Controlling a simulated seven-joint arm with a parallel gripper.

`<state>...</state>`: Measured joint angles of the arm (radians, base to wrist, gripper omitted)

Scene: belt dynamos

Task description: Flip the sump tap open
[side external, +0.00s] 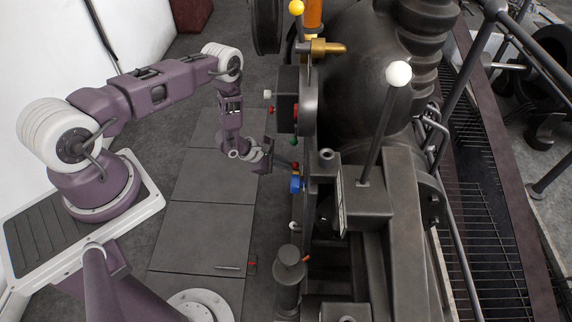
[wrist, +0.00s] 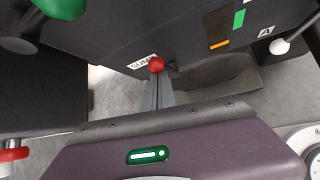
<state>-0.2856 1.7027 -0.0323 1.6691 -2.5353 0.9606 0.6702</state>
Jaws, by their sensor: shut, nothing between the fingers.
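A red ball knob (wrist: 156,64) shows in the wrist view beside a white label (wrist: 140,62) that seems to read SUMP, partly covered. I take it for the sump tap's handle end. My gripper's fingers (wrist: 157,92) are shut and empty, with their tips right at the knob; I cannot tell whether they touch it. In the side view my gripper (side external: 284,162) reaches right toward the machine, its tips by a small red knob (side external: 295,166) just above a blue fitting (side external: 296,184). The tap's lever is mostly hidden behind the fingers.
The dark machine body (side external: 350,60) stands close on the right. Red (side external: 271,109) and green (side external: 292,141) knobs stick out above my gripper. In the wrist view, a green knob (wrist: 62,6) and a white knob (wrist: 279,47) are near. Open floor plates (side external: 210,230) lie left.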

